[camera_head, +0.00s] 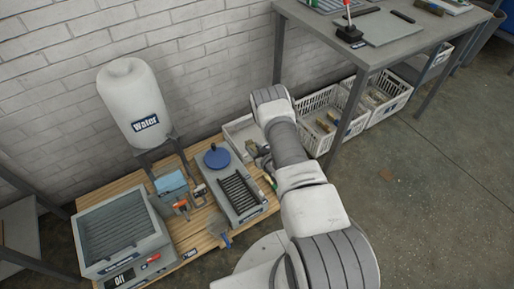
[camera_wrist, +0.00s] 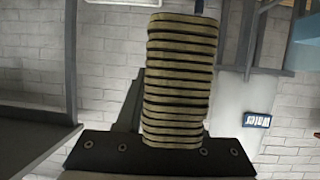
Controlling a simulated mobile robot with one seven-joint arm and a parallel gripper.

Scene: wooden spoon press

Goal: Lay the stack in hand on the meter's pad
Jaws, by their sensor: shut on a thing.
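The stack (camera_wrist: 180,85) fills the middle of the wrist view, a column of several thin tan strips with dark gaps between them. My gripper (camera_wrist: 178,75) is shut on it, with the dark palm plate below and the fingers partly hidden behind the stack. In the head view my gripper (camera_head: 263,160) is mostly hidden by my arm, close to the right end of the wooden bench, and the stack cannot be made out. Small devices (camera_head: 182,205) with orange parts sit mid-bench; I cannot tell which is the meter or see its pad clearly.
A grey basin (camera_head: 122,228) is at the left of the wooden bench (camera_head: 198,238). A ribbed grey unit with a blue disc (camera_head: 216,157) stands mid-right. A white water tank (camera_head: 134,98) rises behind. White crates (camera_head: 322,122) sit under the grey table (camera_head: 400,50).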

